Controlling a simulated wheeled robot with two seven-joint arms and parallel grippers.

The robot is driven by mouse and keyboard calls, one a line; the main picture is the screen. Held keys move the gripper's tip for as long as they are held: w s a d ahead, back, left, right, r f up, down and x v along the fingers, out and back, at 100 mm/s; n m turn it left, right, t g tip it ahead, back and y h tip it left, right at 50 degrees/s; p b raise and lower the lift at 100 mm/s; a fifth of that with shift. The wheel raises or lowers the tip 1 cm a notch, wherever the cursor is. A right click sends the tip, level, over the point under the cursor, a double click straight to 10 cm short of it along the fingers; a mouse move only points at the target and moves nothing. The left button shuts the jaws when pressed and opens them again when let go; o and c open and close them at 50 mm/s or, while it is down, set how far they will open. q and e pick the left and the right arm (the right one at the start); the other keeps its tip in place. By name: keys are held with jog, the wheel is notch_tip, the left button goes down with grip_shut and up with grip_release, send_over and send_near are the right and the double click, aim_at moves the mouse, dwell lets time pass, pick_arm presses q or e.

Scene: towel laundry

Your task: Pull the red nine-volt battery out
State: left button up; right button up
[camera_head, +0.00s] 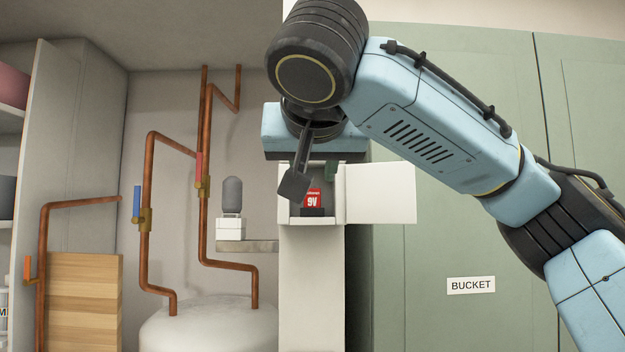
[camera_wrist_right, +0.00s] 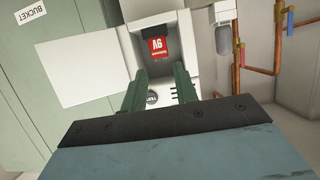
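The red nine-volt battery (camera_head: 313,198) sits in an open white box (camera_head: 284,212), its label upside down in the head view. In the right wrist view the battery (camera_wrist_right: 159,48) is in a recess with a dark part at its upper end. My right gripper (camera_head: 312,178) is in front of the box, just above the battery in the head view. In the right wrist view its two green fingers (camera_wrist_right: 160,75) are spread with nothing between them, and the battery lies beyond their tips. My left gripper is not in view.
The box's white door (camera_head: 380,193) stands open to the right; it also shows in the right wrist view (camera_wrist_right: 82,72). A round test button (camera_wrist_right: 152,96) shows between the fingers. Copper pipes (camera_head: 204,222) and a small grey-topped device (camera_head: 231,205) are at left. Green cabinet doors (camera_head: 440,250) stand at right.

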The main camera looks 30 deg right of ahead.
aim_at(313, 187)
jog(key=shift+p+x, duration=1.15)
jog(key=shift+x, duration=2.6)
jog(key=c, duration=0.6)
jog(key=shift+r+p, duration=0.6)
jog(key=shift+r, duration=0.55)
jog(key=shift+s, duration=0.1)
